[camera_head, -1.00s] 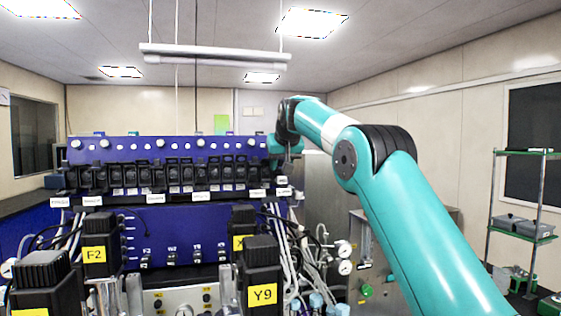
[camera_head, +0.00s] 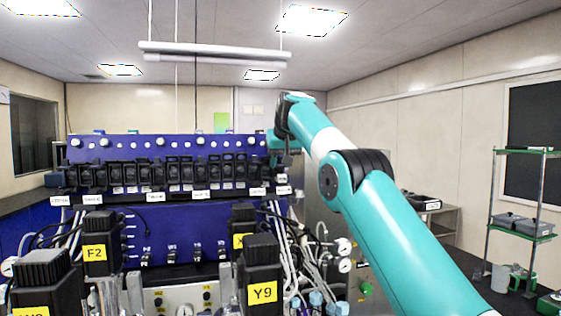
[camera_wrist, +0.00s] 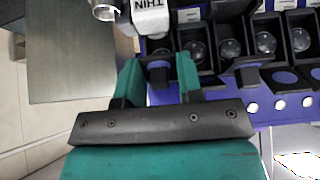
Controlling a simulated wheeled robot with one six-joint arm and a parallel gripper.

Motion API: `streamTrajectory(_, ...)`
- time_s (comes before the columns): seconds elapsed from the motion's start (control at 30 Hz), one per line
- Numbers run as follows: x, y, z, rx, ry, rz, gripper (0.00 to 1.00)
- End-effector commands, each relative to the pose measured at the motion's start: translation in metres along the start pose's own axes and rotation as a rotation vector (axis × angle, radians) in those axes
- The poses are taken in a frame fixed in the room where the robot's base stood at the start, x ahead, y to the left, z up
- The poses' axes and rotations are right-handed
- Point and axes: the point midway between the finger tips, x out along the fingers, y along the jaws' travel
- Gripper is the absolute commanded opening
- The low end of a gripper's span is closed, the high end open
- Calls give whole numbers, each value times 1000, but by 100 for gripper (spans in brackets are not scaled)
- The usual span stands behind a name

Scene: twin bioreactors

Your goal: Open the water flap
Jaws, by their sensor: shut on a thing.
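A row of black flaps (camera_head: 171,175) with rounded lenses runs along the front of the blue panel (camera_head: 190,146). My gripper (camera_head: 282,163) is at the right end of this row in the head view. In the wrist view my gripper (camera_wrist: 158,62) has its two teal fingers on either side of a small black flap (camera_wrist: 158,76) and is shut on it. More black flaps (camera_wrist: 230,47) stand to its right. I cannot read which flap is the water one. In the head view my arm hides part of the row's right end.
A white block lettered THIN (camera_wrist: 150,12) and a metal cylinder (camera_wrist: 104,8) are close above the fingers in the wrist view. Black motors, one labelled Y9 (camera_head: 262,280), stand in front of the panel. Hoses and gauges (camera_head: 344,246) are below my gripper.

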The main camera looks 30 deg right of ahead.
Motion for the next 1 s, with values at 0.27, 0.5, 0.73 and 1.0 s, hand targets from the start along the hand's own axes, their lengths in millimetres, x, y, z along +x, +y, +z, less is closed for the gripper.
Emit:
streamTrajectory(0.27,0,0,0,0,2,0,43)
streamTrajectory(0.5,-8,0,-1,1,4,0,43)
streamTrajectory(0.73,-34,-1,15,-1,5,-2,43)
streamTrajectory(1.0,-67,0,61,-1,4,-1,43)
